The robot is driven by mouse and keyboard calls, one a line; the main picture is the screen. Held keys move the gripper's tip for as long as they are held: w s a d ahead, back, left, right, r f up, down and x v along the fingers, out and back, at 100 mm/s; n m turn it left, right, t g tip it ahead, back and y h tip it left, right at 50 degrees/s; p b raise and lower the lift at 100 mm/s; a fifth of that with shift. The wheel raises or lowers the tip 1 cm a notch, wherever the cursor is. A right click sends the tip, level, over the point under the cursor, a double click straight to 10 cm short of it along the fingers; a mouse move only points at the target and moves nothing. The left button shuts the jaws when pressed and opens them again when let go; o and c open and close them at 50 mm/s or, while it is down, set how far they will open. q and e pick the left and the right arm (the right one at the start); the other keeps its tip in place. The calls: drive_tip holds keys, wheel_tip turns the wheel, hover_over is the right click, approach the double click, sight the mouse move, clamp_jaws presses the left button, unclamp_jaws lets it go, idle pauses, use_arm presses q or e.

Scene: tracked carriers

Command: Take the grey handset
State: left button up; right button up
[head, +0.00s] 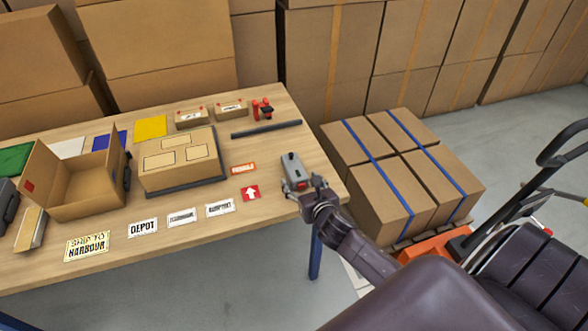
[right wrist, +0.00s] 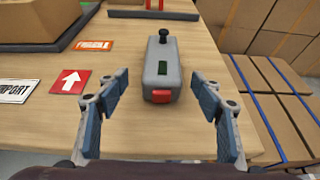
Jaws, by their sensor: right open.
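The grey handset (head: 292,171) lies on the table near its right edge. In the right wrist view the handset (right wrist: 162,70) has a black knob at its far end, a small dark green screen and a red part at its near end. My right gripper (head: 308,192) is open just in front of the handset. In the right wrist view its two blue-grey fingers (right wrist: 160,92) stand apart on either side of the handset's near end, with gaps and no visible contact. My left gripper is not in view.
On the wooden table (head: 290,113) stand an open carton (head: 90,205), a closed carton (head: 180,173) on a dark base, and a dark bar (head: 266,129). Labels include a red arrow card (head: 250,193). Strapped cartons (head: 393,205) stand right of the table. Table around the handset is clear.

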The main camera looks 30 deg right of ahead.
sight(298, 176)
drive_tip(key=shift+x, duration=1.1)
drive_tip(key=shift+w+d+f, duration=0.4)
drive_tip(key=shift+w+f, duration=0.3)
drive_tip(key=shift+w, duration=0.1)
drive_tip(key=shift+w+f, duration=0.1)
drive_tip(key=shift+w, duration=0.1)
drive_tip(key=c, duration=0.5)
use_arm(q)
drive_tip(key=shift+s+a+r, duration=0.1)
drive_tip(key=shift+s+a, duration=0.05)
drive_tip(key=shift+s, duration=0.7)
use_arm(e)
drive_tip(key=shift+w, duration=0.1)
drive_tip(key=c, duration=1)
